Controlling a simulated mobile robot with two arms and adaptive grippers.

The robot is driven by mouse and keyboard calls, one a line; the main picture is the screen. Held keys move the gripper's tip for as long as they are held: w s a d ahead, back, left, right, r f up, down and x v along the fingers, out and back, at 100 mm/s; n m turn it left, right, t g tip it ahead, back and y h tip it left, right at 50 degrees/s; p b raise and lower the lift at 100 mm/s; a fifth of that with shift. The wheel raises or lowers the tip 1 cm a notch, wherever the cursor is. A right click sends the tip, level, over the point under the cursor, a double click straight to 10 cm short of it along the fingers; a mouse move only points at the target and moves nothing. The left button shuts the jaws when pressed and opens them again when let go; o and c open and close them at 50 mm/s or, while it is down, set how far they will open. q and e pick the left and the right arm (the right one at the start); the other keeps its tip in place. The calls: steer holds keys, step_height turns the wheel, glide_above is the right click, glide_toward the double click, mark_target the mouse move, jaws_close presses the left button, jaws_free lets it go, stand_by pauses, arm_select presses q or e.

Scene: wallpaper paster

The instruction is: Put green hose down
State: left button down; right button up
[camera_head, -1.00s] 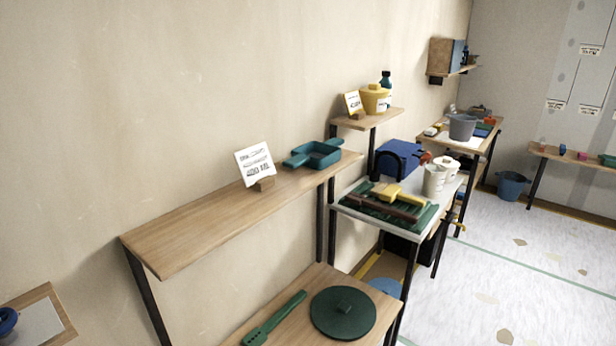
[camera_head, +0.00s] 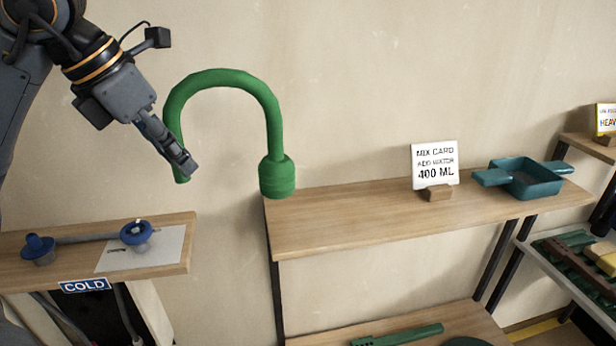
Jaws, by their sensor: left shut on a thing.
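The green hose (camera_head: 226,78) is a thick upside-down U with a wider round end (camera_head: 277,177) on its right leg. My left gripper (camera_head: 184,163) comes in from the upper left and is shut on the hose's left leg, near its lower end. The hose's wide end appears at the left end of the wooden shelf (camera_head: 350,222). I cannot tell whether it touches the shelf or hangs just over its edge. My right gripper is not in view.
A lower wooden counter (camera_head: 60,262) at left has blue taps (camera_head: 137,232), a pale sheet and a COLD label (camera_head: 84,285). The shelf carries a mix card (camera_head: 435,166) and a teal tray (camera_head: 527,178). The shelf between hose and card is bare.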

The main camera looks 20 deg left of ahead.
arm_select(q)
steer(key=shift+w+a+f, duration=0.1)
steer(key=shift+w+f, duration=0.05)
steer(key=shift+w, duration=0.05)
steer(key=w+a+f, duration=0.2)
steer(key=w+f, duration=1)
steer(key=w, duration=0.1)
steer(key=shift+w+a+f, duration=0.15)
steer(key=shift+a+f, duration=0.1)
steer(key=shift+f, duration=0.05)
steer(key=shift+b, duration=0.3)
steer(key=c, duration=1.2)
jaws_free()
steer(key=shift+f, duration=0.1)
